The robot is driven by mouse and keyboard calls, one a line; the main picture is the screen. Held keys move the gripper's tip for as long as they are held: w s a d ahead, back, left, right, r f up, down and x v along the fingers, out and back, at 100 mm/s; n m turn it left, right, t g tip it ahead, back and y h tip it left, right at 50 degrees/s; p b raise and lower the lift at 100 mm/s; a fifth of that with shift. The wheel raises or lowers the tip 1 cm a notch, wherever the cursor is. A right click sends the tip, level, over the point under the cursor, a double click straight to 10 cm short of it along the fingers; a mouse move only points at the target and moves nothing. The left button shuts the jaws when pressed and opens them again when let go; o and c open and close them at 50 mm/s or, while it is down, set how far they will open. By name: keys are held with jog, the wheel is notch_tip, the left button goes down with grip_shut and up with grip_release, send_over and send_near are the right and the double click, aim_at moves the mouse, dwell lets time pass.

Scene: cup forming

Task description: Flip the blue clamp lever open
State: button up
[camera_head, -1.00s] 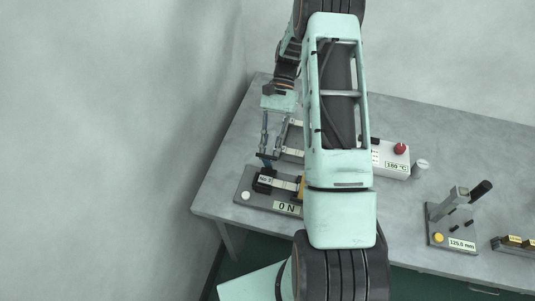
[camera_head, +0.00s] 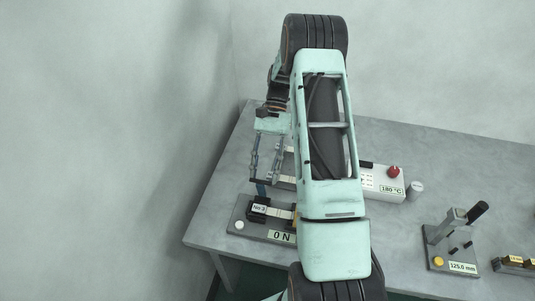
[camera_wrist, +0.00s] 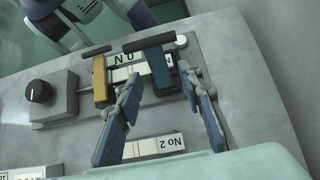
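The blue clamp lever (camera_wrist: 159,69) has a black crossbar handle and sits on the labelled clamp fixture, in the upper middle of the wrist view. In the head view the blue lever (camera_head: 261,189) shows as a small bar sticking up at the fixture's left, just below my fingertips. My gripper (camera_wrist: 162,108) is open and empty, its two fingers spread wide. In the wrist view the lever lies beyond the fingertips, in line with the gap between them. I see no clear contact. My gripper (camera_head: 264,179) hangs over the fixture in the head view.
A yellow lever (camera_wrist: 99,78) with a black handle stands left of the blue one. A box with a black knob (camera_wrist: 40,92) is further left. A gauge stand (camera_head: 450,243) is at the right of the table.

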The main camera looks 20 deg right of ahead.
jog(key=v, duration=1.1)
